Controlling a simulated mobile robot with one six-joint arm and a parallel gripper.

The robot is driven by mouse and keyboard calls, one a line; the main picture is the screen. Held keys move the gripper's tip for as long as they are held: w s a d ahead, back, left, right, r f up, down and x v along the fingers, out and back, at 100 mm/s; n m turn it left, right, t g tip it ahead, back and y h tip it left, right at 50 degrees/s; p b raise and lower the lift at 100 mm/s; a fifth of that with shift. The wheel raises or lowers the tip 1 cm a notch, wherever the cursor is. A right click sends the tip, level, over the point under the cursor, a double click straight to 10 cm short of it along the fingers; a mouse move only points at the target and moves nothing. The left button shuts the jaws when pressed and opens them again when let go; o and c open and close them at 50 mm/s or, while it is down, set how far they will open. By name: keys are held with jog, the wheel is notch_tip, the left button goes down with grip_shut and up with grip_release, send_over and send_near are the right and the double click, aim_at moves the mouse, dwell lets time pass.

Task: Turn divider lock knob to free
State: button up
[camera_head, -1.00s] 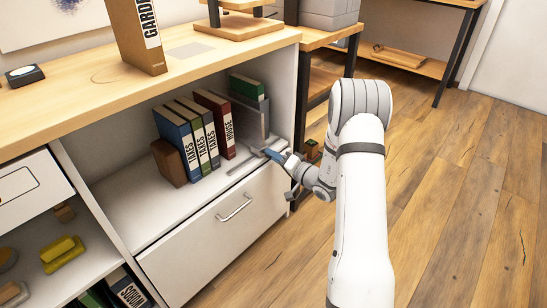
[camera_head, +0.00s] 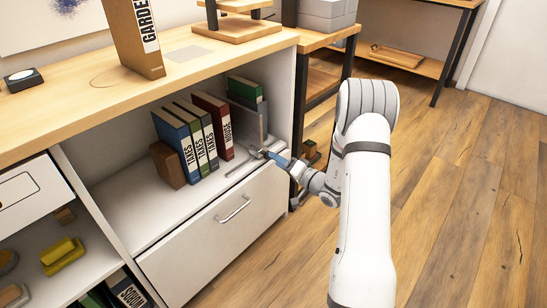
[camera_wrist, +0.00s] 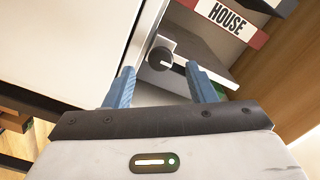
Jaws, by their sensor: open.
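The divider lock knob (camera_wrist: 159,59) is a small dark round knob beside a pale plate, seen in the wrist view. It lies between and just beyond the tips of the two blue fingers of my open gripper (camera_wrist: 163,76). I cannot tell whether either finger touches it. The grey divider (camera_head: 248,122) stands upright on the shelf, right of the books, and it also shows in the wrist view (camera_wrist: 212,62). In the head view my gripper (camera_head: 266,155) is at the divider's lower front, and the knob there is too small to make out.
Several binders (camera_head: 186,139) stand left of the divider, with a brown bookend (camera_head: 167,165) at their left end. A dark green book (camera_head: 243,88) is behind the divider. The drawer front (camera_head: 215,240) lies below the shelf. Wooden floor is clear at the right.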

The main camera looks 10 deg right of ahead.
jog(key=p+v, duration=0.1)
jog(key=v, duration=0.4)
dwell(0.3)
jog(key=s+a+r+n+g+y+p, duration=0.1)
jog(key=s+a+r+g+p, duration=0.25)
jog(key=r, duration=0.35)
jog(key=s+a+r+n+g+y+p, duration=0.1)
jog(key=s+a+r+n+g+p, duration=0.15)
jog(key=a+r+p, duration=0.4)
jog(key=s+a+r+n+g+y+p, duration=0.1)
jog(key=s+a+r+g+y+p, duration=0.2)
jog(key=r, duration=0.6)
jog(key=s+a+r+n+g+h+p, duration=0.1)
jog(key=s+a+r+g+h+p, duration=0.1)
jog(key=s+r+g+h+p, duration=0.7)
jog(key=s+d+r+t+h+p, duration=0.2)
jog(key=s+d+r+p, duration=0.1)
jog(key=r, duration=0.4)
jog(key=s+d+r+t+h+p, duration=0.2)
jog(key=s+d+r+p, duration=0.1)
jog(key=s+r+p, duration=0.2)
jog(key=s+d+r+t+h+p, duration=0.2)
jog(key=s+d+r+p, duration=0.1)
jog(key=r+p, duration=0.5)
notch_tip(320, 180, up, 4)
jog(key=shift+s+f+m+h, duration=0.3)
jog(key=shift+s+m, duration=0.15)
jog(key=shift+s, duration=0.15)
